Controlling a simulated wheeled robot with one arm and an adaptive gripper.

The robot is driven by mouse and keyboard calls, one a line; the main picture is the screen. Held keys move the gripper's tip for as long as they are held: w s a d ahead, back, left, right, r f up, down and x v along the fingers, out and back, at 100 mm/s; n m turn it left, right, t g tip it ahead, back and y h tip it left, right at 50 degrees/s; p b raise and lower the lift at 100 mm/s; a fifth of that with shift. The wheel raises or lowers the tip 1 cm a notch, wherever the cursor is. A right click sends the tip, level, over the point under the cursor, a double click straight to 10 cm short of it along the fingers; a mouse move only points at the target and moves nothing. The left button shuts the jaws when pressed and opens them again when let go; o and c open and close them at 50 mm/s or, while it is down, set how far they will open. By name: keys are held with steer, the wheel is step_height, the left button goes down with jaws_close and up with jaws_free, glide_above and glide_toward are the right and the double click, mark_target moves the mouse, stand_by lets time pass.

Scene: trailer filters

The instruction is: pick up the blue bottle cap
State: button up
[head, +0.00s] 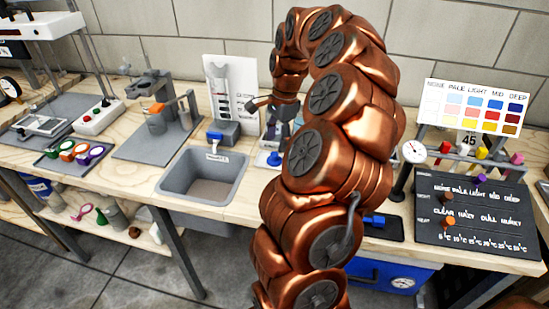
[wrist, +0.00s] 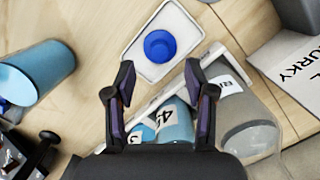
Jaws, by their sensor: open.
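The blue bottle cap (wrist: 160,45) sits in a small white tray (wrist: 137,62) on the wooden bench, in the upper middle of the wrist view. In the head view a blue cap (head: 274,159) shows just left of my copper arm, below the gripper. My gripper (wrist: 160,88) is open and empty. Its two dark fingers with purple pads point toward the tray, with the cap ahead of and between their tips, apart from them. In the head view my gripper (head: 279,112) is small and partly hidden by my arm.
Labelled light-blue containers (wrist: 176,122) and a clear glass vessel (wrist: 250,128) are close by the fingers. A blue cylinder (wrist: 36,72) lies at left. A grey sink bin (head: 203,178) is left of the arm; a dark chart board (head: 475,215) is at right.

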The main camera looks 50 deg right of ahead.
mark_target(275, 153)
steer(key=f, duration=0.4)
steer(key=shift+w+a+f+p, duration=0.1)
steer(key=shift+a+f+p, duration=0.1)
steer(key=shift+a+p, duration=0.15)
steer(key=c, duration=0.8)
